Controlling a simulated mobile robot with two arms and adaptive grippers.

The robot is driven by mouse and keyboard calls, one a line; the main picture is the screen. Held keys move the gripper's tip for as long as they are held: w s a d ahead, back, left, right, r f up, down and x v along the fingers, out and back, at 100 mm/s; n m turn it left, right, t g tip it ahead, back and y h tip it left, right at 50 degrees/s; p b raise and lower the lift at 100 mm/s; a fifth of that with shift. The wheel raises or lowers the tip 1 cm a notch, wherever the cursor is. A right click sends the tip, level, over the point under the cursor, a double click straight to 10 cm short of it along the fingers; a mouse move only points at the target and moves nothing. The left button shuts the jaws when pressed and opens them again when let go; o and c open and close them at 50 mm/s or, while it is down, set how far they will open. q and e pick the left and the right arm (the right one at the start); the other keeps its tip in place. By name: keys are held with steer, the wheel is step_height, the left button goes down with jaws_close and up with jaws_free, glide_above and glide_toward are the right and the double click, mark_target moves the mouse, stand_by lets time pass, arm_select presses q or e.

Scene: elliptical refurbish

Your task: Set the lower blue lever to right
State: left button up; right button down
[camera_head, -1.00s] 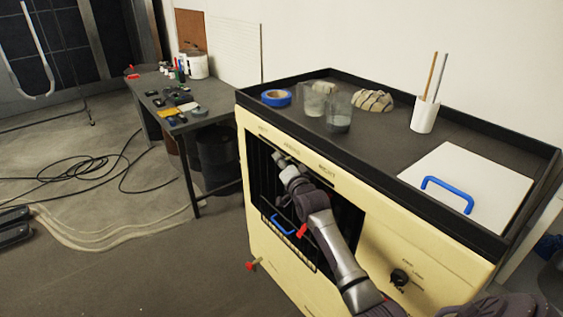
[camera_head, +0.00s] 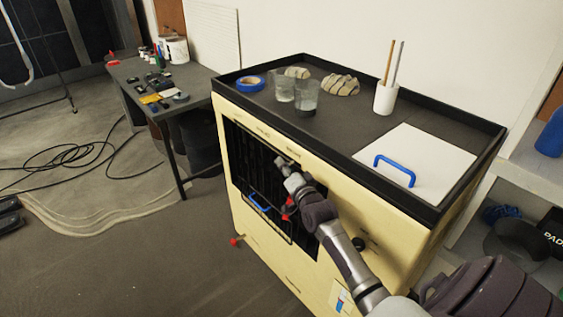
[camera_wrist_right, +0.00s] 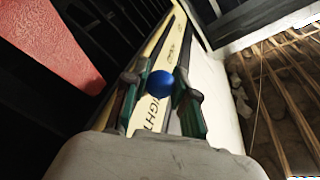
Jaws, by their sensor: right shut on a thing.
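The blue lever shows in the right wrist view as a round blue knob (camera_wrist_right: 160,84) between my right gripper's fingers. My right gripper (camera_wrist_right: 160,97) is shut on it. Printed letters reading "IGHT" are on the cream panel beside the knob. In the head view my right gripper (camera_head: 283,163) is at the upper front of the cream cabinet (camera_head: 370,210), by the right-hand label above the dark barred opening. The knob is hidden there by the gripper. My left gripper is not in view.
A blue handle (camera_head: 259,202) sits low on the barred front, with a red knob (camera_head: 237,241) below left. Glasses, tape (camera_head: 251,84) and a white lid (camera_head: 430,160) are on top. Floor at left is open, with cables.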

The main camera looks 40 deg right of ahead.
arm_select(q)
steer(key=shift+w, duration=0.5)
arm_select(e)
steer(key=shift+f, duration=0.15)
steer(key=c, duration=0.9)
jaws_free()
steer(key=shift+s, duration=0.25)
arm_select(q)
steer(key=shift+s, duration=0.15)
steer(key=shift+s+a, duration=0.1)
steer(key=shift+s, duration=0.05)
arm_select(e)
steer(key=v, duration=1.2)
